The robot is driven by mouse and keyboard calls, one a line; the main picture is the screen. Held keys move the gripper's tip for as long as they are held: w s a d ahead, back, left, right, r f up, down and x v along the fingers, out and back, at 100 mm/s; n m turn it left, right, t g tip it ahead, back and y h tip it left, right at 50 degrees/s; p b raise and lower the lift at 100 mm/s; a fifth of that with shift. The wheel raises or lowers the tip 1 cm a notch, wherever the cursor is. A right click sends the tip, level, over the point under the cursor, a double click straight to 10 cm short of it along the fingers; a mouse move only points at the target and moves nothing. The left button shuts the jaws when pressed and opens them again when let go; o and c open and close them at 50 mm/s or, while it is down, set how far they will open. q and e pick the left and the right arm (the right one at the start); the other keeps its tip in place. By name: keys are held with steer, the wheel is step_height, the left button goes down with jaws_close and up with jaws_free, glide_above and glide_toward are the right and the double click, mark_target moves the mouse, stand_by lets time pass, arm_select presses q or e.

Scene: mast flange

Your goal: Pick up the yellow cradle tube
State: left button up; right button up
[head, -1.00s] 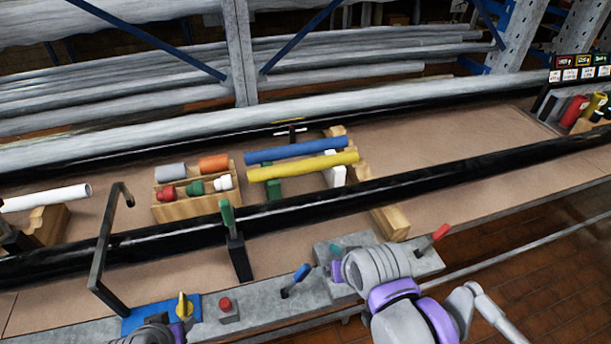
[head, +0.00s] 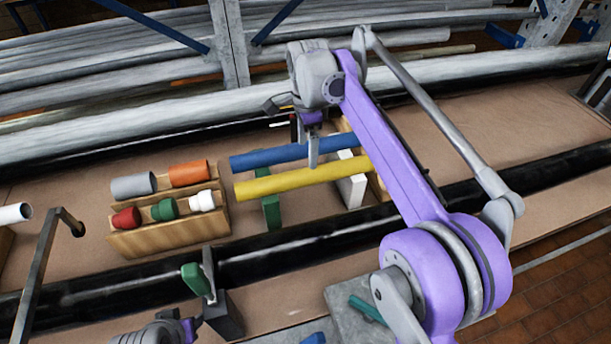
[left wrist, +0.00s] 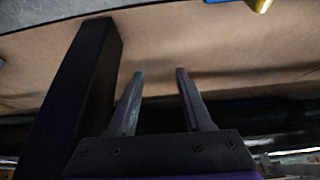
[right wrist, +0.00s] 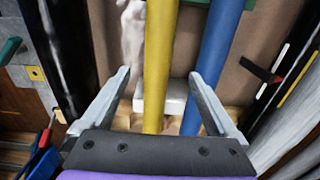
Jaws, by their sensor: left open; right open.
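The yellow tube (head: 300,179) lies on the cradle, a white support (head: 351,188) and a green support (head: 271,213), in front of the parallel blue tube (head: 270,157). My right gripper (head: 313,150) is above the two tubes, pointing down. In the right wrist view my right gripper (right wrist: 160,75) is open, with the yellow tube (right wrist: 160,55) running between the lines of its fingers. The blue tube (right wrist: 220,50) passes by the right finger; contact cannot be told. My left gripper (left wrist: 160,73) is open and empty, away from the tubes.
A wooden box (head: 165,238) with several coloured fittings stands left of the tubes. A black rail (head: 300,240) runs in front, with a green-handled clamp (head: 198,280). A bent dark bar (head: 40,265) rises at left. Long grey pipes (head: 120,130) lie behind.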

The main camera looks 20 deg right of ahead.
mark_target(306, 171)
steer(key=f, duration=0.9)
steer(key=shift+s+a+f+b, duration=0.15)
steer(key=shift+s+b, duration=0.05)
steer(key=shift+b, duration=0.1)
jaws_close()
